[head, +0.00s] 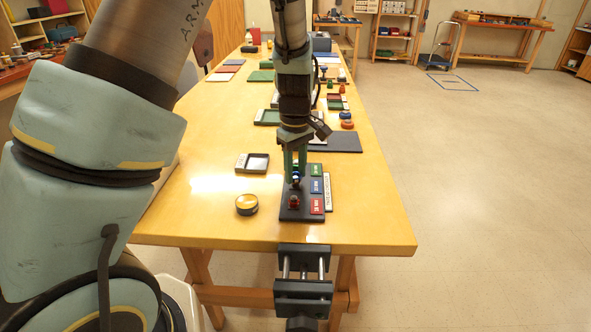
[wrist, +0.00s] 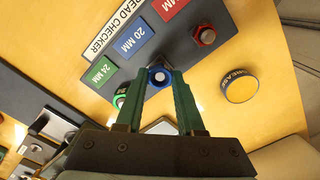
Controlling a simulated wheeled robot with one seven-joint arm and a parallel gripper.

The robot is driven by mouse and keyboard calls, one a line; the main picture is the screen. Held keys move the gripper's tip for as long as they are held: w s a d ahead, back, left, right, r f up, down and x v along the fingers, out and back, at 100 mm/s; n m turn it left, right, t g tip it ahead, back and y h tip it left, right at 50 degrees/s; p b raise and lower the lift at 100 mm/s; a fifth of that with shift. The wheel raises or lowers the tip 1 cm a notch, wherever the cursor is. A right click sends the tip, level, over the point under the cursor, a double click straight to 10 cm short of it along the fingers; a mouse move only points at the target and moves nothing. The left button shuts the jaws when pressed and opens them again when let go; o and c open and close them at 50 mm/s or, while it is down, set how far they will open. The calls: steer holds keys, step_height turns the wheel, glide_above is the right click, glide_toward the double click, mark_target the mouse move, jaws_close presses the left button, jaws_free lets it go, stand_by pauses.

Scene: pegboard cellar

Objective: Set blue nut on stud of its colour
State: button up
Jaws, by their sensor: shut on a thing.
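The dark stud board (head: 287,214) lies near the table's front end, with green, blue and red labels; the blue label (wrist: 136,36) reads 20 MM. My gripper (wrist: 160,73) points down over the board, its green fingers shut on the blue nut (wrist: 158,77). In the head view the blue nut (head: 296,182) shows just below the fingertips, at the blue row. Its hole shows a pale centre; I cannot tell how far the nut sits on the blue stud, which is hidden. A red nut (wrist: 206,36) is at the red row. A green nut (wrist: 120,101) is partly hidden behind a finger.
A round yellow-topped tin (head: 246,204) stands left of the board, and a small open tray (head: 252,163) lies behind it. Farther back are loose red, blue and orange parts and flat trays. A vise (head: 303,287) is at the table's front edge.

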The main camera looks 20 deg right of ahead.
steer(key=shift+f, duration=0.6)
stand_by(0.5)
steer(key=o, duration=1.5)
steer(key=shift+r+p, duration=3.55)
steer(key=shift+r, duration=0.5)
steer(key=shift+a, duration=0.1)
